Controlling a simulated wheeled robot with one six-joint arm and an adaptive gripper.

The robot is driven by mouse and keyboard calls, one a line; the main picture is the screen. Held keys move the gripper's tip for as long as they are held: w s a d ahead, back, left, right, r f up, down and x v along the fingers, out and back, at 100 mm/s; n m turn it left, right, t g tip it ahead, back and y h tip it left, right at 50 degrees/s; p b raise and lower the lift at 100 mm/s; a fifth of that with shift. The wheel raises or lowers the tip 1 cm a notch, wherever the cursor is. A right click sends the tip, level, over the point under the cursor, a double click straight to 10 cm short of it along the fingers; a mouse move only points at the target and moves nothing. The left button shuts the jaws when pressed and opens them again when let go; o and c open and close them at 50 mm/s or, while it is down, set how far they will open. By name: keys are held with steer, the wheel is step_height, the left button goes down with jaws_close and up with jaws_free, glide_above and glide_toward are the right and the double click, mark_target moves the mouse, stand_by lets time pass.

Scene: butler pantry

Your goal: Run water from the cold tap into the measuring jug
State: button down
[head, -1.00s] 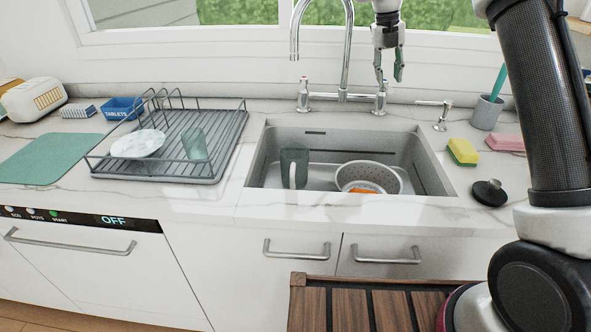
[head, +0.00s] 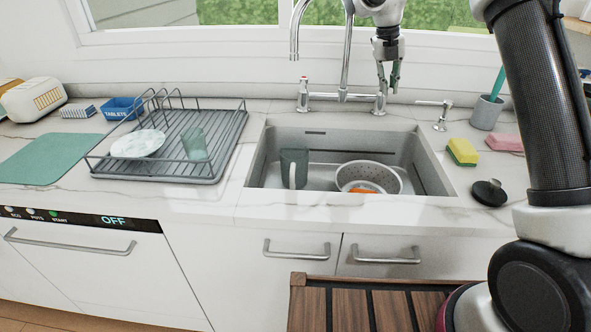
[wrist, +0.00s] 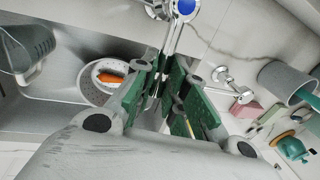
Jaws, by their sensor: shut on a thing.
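The measuring jug (head: 293,166), dark and see-through with a pale handle, stands in the sink at the left; it also shows in the wrist view (wrist: 32,50). The chrome tap spout (head: 294,40) hangs above the jug in the head view; I see no water stream. The blue-capped cold tap (wrist: 186,8) is at the right end of the tap bridge, with its lever reaching between my green fingers. My gripper (head: 388,84) is shut on this lever; the wrist view shows the fingers (wrist: 173,105) around it. The fingers partly hide the lever.
A colander (head: 368,176) with something orange in it sits in the sink right of the jug. The red-marked tap (head: 303,86) is at the left. A dish rack (head: 215,165) stands left of the sink; soap dispenser (head: 441,112), sponge (head: 462,151) and black plug (head: 489,192) are at the right.

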steer(key=shift+d+r+n, duration=0.1)
steer(key=shift+d+n, duration=0.3)
steer(key=shift+n, duration=0.3)
stand_by(7.3)
